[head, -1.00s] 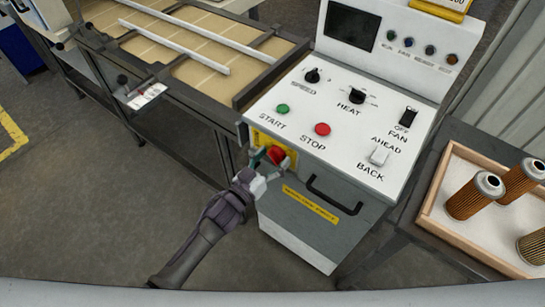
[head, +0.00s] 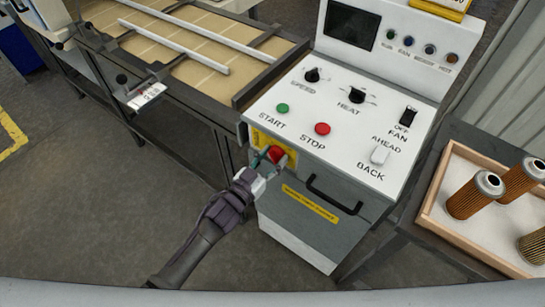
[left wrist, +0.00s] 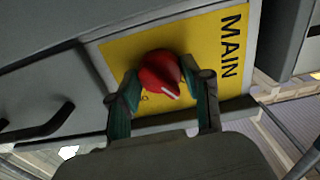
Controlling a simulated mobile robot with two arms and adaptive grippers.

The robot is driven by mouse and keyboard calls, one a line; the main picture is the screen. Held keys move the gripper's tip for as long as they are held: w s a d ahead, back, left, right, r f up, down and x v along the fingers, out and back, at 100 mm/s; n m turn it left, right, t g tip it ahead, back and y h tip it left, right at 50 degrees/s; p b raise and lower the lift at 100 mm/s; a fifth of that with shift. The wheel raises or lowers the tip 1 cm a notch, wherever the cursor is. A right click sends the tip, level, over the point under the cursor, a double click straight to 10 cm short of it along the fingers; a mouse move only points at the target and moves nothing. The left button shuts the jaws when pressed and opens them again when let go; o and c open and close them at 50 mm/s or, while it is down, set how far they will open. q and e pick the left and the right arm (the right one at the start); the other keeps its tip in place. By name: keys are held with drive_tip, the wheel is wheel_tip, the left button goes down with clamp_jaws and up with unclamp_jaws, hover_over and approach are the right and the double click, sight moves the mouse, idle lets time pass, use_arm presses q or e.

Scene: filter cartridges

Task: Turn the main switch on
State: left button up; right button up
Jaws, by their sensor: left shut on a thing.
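The main switch is a red rotary knob (head: 276,154) on a yellow plate (head: 259,138) at the front left of the grey control cabinet. In the left wrist view the red knob (left wrist: 160,74) sits on the yellow plate (left wrist: 206,48) marked MAIN, with a white pointer mark on it. My left gripper (head: 264,160) reaches the knob from the front. In the left wrist view its two fingers (left wrist: 160,98) are shut on the knob, one on each side, and hide part of its edge. My right gripper is out of view.
The sloping panel (head: 340,125) carries START, STOP, SPEED, HEAT and FAN controls. A black handle (head: 333,198) is on the cabinet front, right of the knob. A conveyor (head: 190,45) stands at the left. A wooden tray (head: 432,222) with filter cartridges is at the right.

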use_arm(q)
drive_tip(key=m, duration=0.4)
drive_tip(key=shift+b, duration=0.3)
drive_tip(key=m, duration=0.4)
drive_tip(key=shift+b, duration=0.4)
drive_tip(key=m+b, duration=0.1)
drive_tip(key=m, duration=0.4)
drive_tip(key=shift+f, duration=0.1)
drive_tip(key=shift+m+b, duration=0.45)
drive_tip(key=shift+m, duration=1.15)
drive_tip(key=o, duration=1.2)
drive_tip(key=shift+c, duration=0.2)
